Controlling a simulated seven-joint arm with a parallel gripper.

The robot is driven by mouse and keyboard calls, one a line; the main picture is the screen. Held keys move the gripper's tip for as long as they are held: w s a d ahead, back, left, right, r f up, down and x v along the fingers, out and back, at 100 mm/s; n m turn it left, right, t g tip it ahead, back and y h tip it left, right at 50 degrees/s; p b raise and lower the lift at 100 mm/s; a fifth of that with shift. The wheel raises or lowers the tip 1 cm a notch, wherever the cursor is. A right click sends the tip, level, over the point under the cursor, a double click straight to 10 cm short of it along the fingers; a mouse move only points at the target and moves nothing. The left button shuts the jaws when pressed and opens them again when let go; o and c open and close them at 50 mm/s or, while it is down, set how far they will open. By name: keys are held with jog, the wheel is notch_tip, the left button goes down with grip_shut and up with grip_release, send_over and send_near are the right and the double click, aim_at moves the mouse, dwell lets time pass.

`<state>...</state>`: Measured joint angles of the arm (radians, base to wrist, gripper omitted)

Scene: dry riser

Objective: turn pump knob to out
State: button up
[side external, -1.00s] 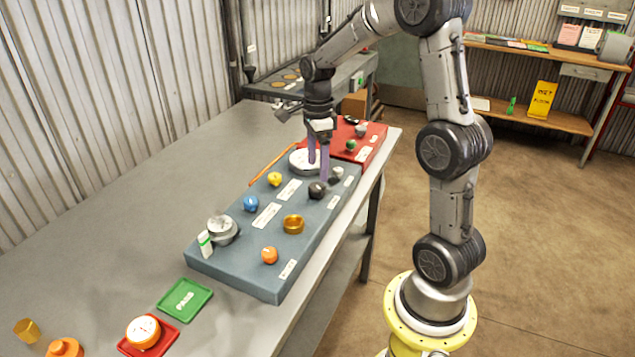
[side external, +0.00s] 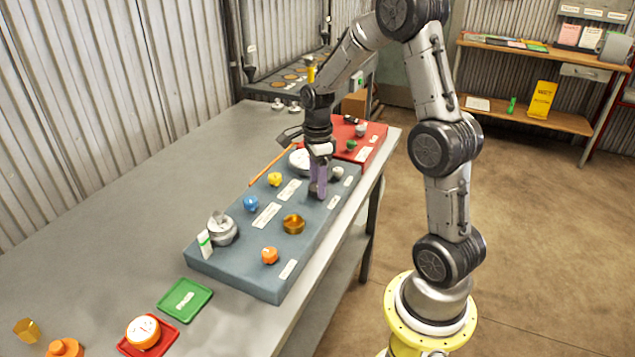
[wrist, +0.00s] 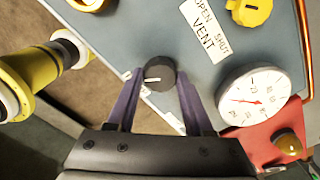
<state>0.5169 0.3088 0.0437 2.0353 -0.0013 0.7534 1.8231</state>
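A round black knob (wrist: 159,74) with a white pointer line sits on the blue-grey panel (wrist: 125,35). In the wrist view its line points towards the left. My gripper (wrist: 159,76) has its two purple fingers on opposite sides of this knob, and they appear to touch it. In the side view my gripper (side external: 317,190) points down at the panel's right edge, and its fingers partly cover the knob. A white label lies beside the knob (side external: 334,202); its text is not readable. The word for the pump is not legible in any view.
A white dial gauge (wrist: 254,96) stands near the knob. A yellow knob (side external: 274,180), blue knob (side external: 251,203), brass cup (side external: 293,224) and orange knob (side external: 269,255) sit on the panel. A red panel (side external: 372,150) lies behind. A green tray (side external: 185,300) lies in front.

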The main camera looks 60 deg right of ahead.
grip_shut()
